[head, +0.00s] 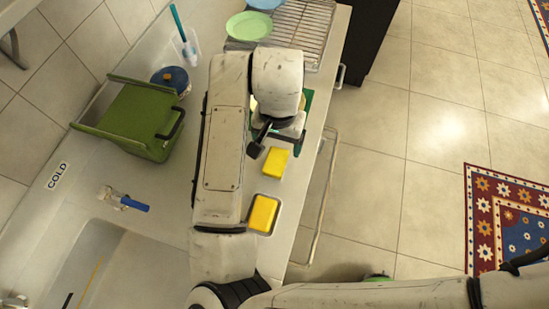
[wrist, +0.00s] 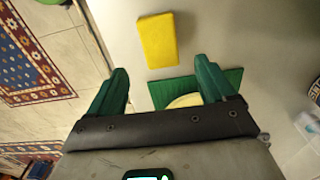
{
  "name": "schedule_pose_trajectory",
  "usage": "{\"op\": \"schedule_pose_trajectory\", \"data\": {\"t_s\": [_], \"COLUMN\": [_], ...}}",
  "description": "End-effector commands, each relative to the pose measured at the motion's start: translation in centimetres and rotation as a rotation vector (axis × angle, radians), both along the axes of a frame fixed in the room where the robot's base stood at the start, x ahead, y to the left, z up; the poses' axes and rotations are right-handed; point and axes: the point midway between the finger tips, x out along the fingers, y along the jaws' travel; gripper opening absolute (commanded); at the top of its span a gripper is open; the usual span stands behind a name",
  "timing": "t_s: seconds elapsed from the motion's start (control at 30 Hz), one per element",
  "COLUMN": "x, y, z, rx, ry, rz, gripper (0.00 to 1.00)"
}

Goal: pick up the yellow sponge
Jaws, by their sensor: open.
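A yellow sponge (head: 276,162) lies flat on the light counter, just below my gripper (head: 277,143) in the head view. A second yellow block, like a sponge (head: 263,214), sits in a shallow dish farther down the counter. One yellow sponge (wrist: 157,40) shows in the wrist view, ahead of my fingertips and apart from them. My gripper (wrist: 162,67) is open and empty, its two green fingers spread above the counter. My arm hides part of the counter in the head view.
A green mat (wrist: 232,78) with a cream round plate (wrist: 186,101) lies under my gripper. A wire rack (head: 312,30) with a green plate (head: 249,26) stands at the back. A green bin (head: 130,120) stands left. A rail (head: 322,200) runs along the counter's right edge.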

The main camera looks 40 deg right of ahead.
Motion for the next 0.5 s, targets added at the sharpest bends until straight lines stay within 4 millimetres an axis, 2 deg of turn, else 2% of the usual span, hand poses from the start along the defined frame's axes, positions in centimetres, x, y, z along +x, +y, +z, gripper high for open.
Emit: {"op": "schedule_pose_trajectory", "data": {"t_s": [0.1,0.37,0.5], "x": [0.0,-0.1,-0.1], "y": [0.0,0.2,0.4], "z": [-1.5,-3.4,-5.5], "rx": [0.0,0.0,0.0], "ry": [0.001,0.0,0.0], "rz": [0.002,0.002,0.003], "gripper": [0.83,0.83,0.83]}}
